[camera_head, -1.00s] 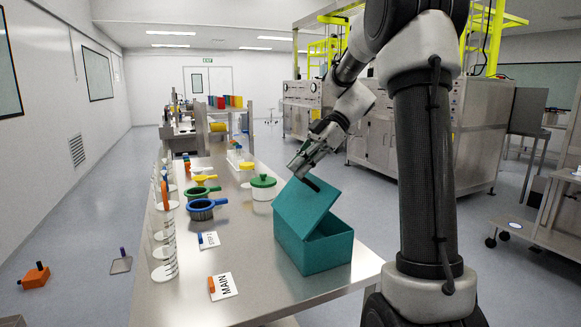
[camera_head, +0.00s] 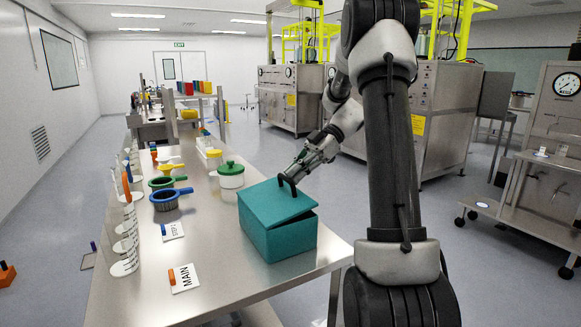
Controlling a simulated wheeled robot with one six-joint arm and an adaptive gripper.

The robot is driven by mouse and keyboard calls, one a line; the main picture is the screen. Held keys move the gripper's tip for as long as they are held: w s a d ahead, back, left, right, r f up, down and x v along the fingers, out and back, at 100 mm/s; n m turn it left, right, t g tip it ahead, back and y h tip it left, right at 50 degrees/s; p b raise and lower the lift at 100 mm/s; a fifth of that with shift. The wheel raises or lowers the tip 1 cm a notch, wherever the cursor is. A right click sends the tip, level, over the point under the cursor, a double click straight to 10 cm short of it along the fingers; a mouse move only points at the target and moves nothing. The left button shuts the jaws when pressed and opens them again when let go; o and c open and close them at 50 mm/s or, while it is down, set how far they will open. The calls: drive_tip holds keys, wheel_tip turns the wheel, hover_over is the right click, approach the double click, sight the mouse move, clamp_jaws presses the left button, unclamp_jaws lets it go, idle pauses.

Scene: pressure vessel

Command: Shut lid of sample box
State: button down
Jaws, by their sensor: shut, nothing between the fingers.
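The teal sample box (camera_head: 290,242) stands on the steel table. Its teal lid (camera_head: 268,207) slopes slightly over the box, with a narrow dark gap showing along the right side. My gripper (camera_head: 290,180) is shut, with its dark fingertips at the lid's far upper edge. They look to be at or touching the lid, but exact contact is hard to tell. Nothing shows held between the fingers.
A white jar with a green lid (camera_head: 231,182) stands just behind the box. Blue (camera_head: 165,199) and green-handled (camera_head: 162,183) cups, a MAIN card (camera_head: 184,278) and a glassware rack (camera_head: 124,235) are to the left. The table's front right is clear.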

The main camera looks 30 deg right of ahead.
drive_tip(key=shift+d+f, duration=0.25)
drive_tip(key=shift+f, duration=0.2)
idle(0.3)
